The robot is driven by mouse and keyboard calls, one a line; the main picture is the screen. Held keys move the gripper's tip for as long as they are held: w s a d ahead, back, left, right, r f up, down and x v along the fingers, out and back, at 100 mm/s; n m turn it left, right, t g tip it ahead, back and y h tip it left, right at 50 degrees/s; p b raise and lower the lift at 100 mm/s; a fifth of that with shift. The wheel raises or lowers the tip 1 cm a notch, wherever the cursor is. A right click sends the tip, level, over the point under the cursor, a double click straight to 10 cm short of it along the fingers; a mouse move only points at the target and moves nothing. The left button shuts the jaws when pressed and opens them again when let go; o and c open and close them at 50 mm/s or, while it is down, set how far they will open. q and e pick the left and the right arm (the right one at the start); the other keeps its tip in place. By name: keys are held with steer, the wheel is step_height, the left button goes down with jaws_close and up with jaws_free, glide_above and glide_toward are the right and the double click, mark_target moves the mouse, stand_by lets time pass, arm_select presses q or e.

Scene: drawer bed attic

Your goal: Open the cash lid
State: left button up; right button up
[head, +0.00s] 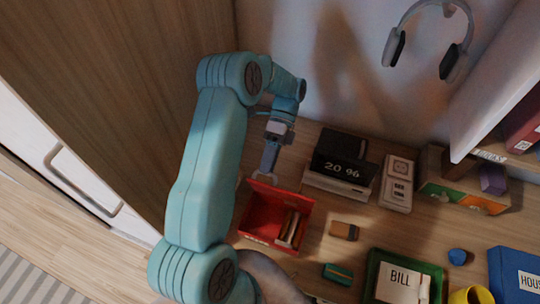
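The red cash box (246,226) stands on the wooden desk, left of the middle in the head view. Its inside shows, with several pale and brown upright pieces in its right part. A red panel, seemingly the lid (285,193), rises at its back edge. My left gripper (265,178) points down at the upper left end of that panel. Its fingertips look spread apart; whether they touch the panel I cannot tell. My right gripper is not in view.
A black clock (340,156) and a white device (397,183) stand right of the box. A brown block (344,231), a teal block (338,273) and a green tray (373,272) with BILL papers lie nearer. A wood panel (120,90) rises at left.

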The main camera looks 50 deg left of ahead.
arm_select(q)
steer(key=v, duration=0.6)
steer(key=shift+r, duration=0.35)
steer(key=shift+w+f, duration=0.1)
steer(key=shift+w, duration=0.05)
